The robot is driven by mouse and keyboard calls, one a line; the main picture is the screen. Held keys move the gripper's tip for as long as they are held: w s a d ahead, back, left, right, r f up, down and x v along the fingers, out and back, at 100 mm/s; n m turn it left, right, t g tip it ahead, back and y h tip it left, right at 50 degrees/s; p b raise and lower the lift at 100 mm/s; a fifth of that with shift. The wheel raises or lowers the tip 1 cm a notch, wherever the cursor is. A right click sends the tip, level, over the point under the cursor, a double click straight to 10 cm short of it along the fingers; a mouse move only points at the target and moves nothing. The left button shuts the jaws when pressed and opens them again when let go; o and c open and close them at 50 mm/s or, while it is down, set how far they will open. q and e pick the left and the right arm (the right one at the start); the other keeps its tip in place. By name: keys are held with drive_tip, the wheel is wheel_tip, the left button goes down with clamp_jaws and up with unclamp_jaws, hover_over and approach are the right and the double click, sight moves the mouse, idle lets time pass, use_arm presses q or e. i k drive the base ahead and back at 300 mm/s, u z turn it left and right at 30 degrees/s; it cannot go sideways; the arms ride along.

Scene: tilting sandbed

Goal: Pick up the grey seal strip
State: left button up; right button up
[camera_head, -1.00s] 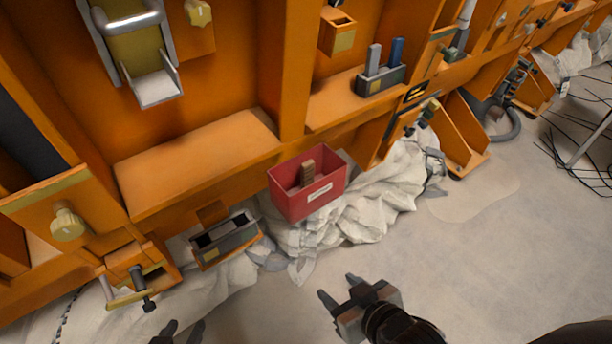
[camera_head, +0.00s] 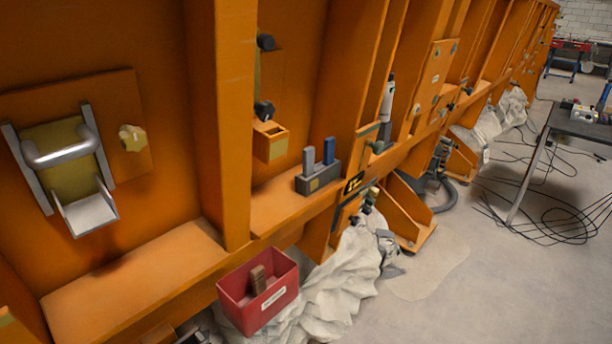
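A grey upright strip (camera_head: 308,161), which looks like the grey seal strip, stands in a dark grey holder (camera_head: 318,181) on the orange ledge. A blue upright strip (camera_head: 329,151) stands just to its right in the same holder. The lower ends of both strips are hidden inside the holder. Neither of my grippers shows in the head view.
A red bin (camera_head: 258,307) with a brown block (camera_head: 258,280) in it hangs in front of the ledge. An orange upright (camera_head: 232,120) stands left of the holder. White crumpled sheeting (camera_head: 335,290) lies below. A dark table (camera_head: 580,124) and loose cables are at right.

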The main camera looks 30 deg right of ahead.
sight(308, 153)
drive_tip(key=u, duration=3.2)
drive_tip(key=k, duration=1.2)
drive_tip(key=z, duration=2.1)
